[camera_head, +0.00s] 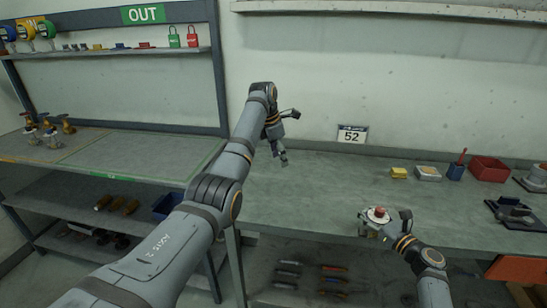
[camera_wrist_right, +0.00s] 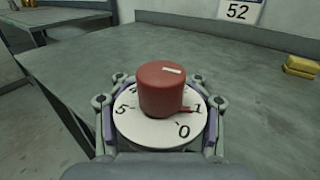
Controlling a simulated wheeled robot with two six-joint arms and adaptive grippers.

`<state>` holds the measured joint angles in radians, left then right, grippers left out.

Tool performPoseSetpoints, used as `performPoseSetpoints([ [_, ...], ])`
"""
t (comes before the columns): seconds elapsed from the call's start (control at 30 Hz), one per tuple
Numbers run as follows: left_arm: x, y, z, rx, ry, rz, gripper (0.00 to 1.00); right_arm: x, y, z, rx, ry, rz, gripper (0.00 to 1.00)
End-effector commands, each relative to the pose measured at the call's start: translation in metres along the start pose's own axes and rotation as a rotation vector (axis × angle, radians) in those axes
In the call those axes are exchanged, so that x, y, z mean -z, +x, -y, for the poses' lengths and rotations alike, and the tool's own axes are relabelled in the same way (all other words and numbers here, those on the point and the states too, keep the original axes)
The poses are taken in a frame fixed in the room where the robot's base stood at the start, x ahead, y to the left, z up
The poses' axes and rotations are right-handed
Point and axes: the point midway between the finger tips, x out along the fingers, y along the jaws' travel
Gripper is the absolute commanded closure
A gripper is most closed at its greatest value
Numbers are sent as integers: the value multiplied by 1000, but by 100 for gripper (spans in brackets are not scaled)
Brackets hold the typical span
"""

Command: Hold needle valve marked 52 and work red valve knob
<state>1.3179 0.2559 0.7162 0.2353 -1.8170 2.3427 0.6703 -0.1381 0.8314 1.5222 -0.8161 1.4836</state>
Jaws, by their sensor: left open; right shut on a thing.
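The needle valve shows in the right wrist view as a red knob (camera_wrist_right: 161,90) on top of a round white dial (camera_wrist_right: 150,131) marked with numbers such as 5, 0 and 1. In the head view the red knob (camera_head: 379,212) is small, above the front part of the bench. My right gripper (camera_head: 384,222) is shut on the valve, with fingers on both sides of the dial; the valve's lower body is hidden. My left gripper (camera_head: 291,138) is open and empty, up and left of the valve, near the back wall. The sign marked 52 (camera_head: 352,134) stands at the wall.
The grey bench top (camera_head: 310,195) is clear around the valve. At its back right are a yellow block (camera_head: 399,173), a white tray (camera_head: 428,174), a blue cup (camera_head: 456,171) and a red bin (camera_head: 489,169).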

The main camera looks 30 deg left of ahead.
Motion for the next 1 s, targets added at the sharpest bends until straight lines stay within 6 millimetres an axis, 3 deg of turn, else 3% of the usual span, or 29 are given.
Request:
performPoseSetpoints([
  [0.63,8,-1,-7,-7,-12,-3,50,0,0,0,0,-1,1,100],
  [0.73,4,8,-2,15,13,16,50,0,0,0,0,-1,1,100],
  [0.87,-14,45,31,134,138,141,50,0,0,0,0,-1,1,100],
  [1.0,-42,94,95,328,320,423,50,-1,0,0,0,-1,1,100],
])
